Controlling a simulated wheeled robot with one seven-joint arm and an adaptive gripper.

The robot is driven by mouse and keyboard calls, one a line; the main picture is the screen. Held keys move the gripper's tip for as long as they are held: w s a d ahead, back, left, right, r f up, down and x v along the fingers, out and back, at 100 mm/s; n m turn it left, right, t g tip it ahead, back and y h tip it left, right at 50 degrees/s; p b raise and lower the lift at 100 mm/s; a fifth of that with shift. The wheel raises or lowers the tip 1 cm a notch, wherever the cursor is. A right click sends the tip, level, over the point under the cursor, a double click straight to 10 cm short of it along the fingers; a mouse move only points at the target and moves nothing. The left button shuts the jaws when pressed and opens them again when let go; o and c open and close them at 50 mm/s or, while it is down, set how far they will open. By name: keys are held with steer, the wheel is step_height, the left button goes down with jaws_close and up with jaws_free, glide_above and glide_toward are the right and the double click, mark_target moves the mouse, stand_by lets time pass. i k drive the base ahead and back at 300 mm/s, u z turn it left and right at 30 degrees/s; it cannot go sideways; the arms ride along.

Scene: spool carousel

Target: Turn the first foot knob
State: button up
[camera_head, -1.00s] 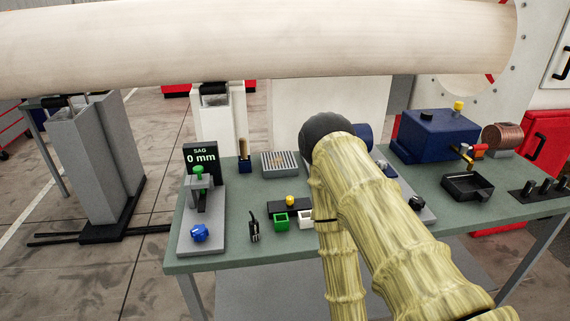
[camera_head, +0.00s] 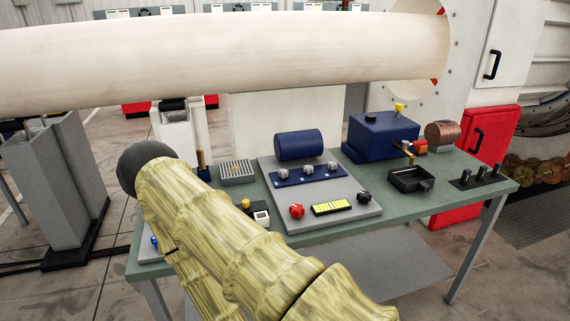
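A grey plate (camera_head: 352,218) on the green workbench (camera_head: 440,196) carries a dark blue cylinder (camera_head: 299,145). In front of the cylinder is a blue strip (camera_head: 322,171) with three grey knobs: left (camera_head: 283,174), middle (camera_head: 308,169) and right (camera_head: 333,166). A red knob (camera_head: 296,211) and a black knob (camera_head: 363,197) flank a yellow display panel (camera_head: 331,208) nearer the front edge. No label tells which is the first foot knob. My arm crosses the left end of the bench. My gripper does not show, so its state and hold are hidden.
A large pale roll (camera_head: 220,62) runs above the bench. To the right stand a blue box (camera_head: 382,137), a black tray (camera_head: 408,180), a copper coil (camera_head: 441,134) and several black pegs (camera_head: 477,177). My arm hides much of the bench's left end.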

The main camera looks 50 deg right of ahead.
mark_target(283, 173)
steer(key=z, duration=1.1)
